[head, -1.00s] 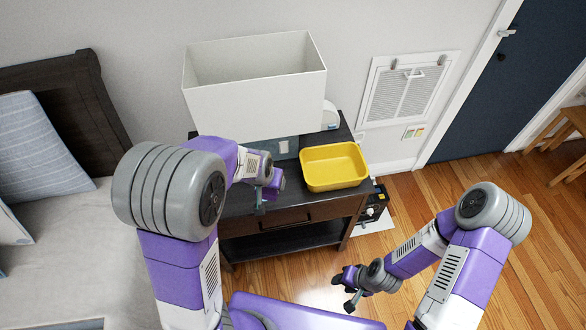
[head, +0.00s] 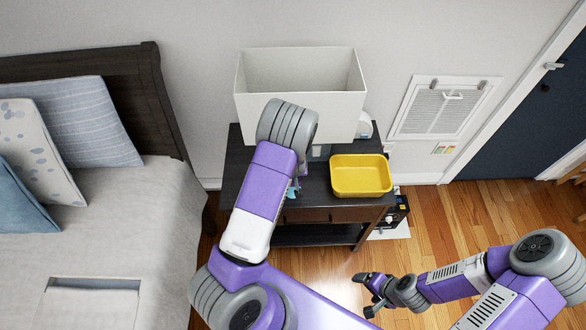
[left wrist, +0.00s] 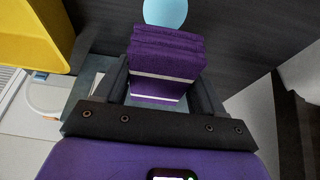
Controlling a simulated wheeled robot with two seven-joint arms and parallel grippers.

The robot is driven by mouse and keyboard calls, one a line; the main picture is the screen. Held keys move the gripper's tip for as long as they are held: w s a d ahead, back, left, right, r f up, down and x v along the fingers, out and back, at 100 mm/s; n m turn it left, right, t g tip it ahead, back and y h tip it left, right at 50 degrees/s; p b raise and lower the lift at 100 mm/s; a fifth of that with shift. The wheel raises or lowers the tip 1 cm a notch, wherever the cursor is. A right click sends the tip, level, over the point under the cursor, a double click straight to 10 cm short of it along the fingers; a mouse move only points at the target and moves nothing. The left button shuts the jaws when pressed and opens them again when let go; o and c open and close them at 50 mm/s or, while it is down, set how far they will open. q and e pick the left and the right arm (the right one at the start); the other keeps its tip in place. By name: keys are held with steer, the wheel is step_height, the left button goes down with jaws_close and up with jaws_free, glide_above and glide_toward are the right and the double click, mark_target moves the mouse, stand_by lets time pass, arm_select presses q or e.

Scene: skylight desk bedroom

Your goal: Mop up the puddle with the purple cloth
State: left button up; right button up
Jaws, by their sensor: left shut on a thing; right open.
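The purple cloth (left wrist: 168,48), folded with a pale stripe, is between the fingers of my left gripper (left wrist: 164,88) in the left wrist view. That gripper is shut on it. A light blue round patch (left wrist: 166,11), which looks like the puddle, lies on the dark tabletop just beyond the cloth. In the head view my left arm hides most of that gripper and the cloth, and I cannot make out the puddle clearly. My right gripper (head: 365,293) is open and empty above the wooden floor, in front of the nightstand.
The dark nightstand (head: 232,172) carries a yellow bin (head: 361,178) at its right and a large white box (head: 300,104) at the back. The yellow bin (left wrist: 35,35) also shows in the left wrist view. A bed (head: 120,235) stands at left.

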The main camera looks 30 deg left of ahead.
arm_select(q)
steer(key=shift+f+b, duration=3.55)
steer(key=shift+f, duration=0.85)
steer(key=shift+d+f+b, duration=0.1)
steer(key=shift+f+b, duration=0.4)
steer(key=shift+f, duration=0.1)
steer(key=shift+a, duration=0.2)
steer(key=shift+a+b, duration=0.3)
steer(key=shift+a, duration=0.55)
steer(key=shift+d, duration=0.1)
steer(key=shift+d+p, duration=0.3)
steer(key=shift+d, duration=0.6)
steer(key=shift+d, duration=0.1)
